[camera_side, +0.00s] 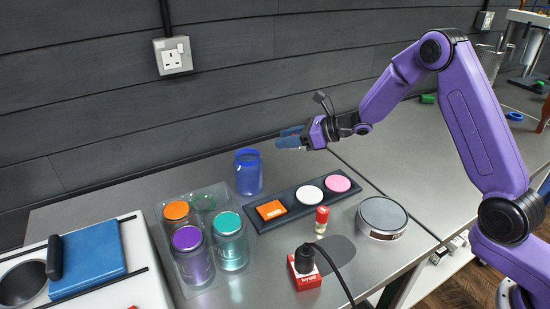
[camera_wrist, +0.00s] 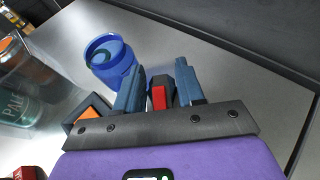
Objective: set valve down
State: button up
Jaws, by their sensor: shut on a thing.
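My gripper (camera_side: 288,139) is raised above the bench, over the far side of the dark tray and right of the blue jar. In the wrist view its two blue fingers (camera_wrist: 160,85) stand apart, with a small dark piece with a red face (camera_wrist: 159,97) between them. I take this to be the valve; most of it is hidden by the fingers and the gripper body. In the side view I cannot make it out apart from the blue fingers. The dark tray (camera_side: 285,204) holds an orange square (camera_side: 271,210), a white disc (camera_side: 309,195) and a pink disc (camera_side: 338,183).
A blue jar (camera_side: 248,174) stands left of the tray. A clear tray with several lidded jars (camera_side: 230,243) is further left. A red-capped vial (camera_side: 321,220), a red box with a cable (camera_side: 304,272) and a round tin (camera_side: 382,218) stand in front. The wall is close behind.

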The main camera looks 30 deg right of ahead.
send_over(276, 167)
jog(key=f, duration=0.6)
jog(key=shift+w+a+f, duration=0.1)
jog(key=shift+w+f, duration=0.1)
jog(key=shift+w, duration=0.05)
jog(key=shift+f, duration=1.4)
jog(key=shift+f, duration=0.1)
jog(key=o, duration=1.1)
jog(key=shift+f, duration=0.1)
jog(key=shift+o, duration=0.2)
jog(key=shift+s+r, duration=0.15)
jog(key=shift+r, duration=0.1)
jog(key=v, duration=1.2)
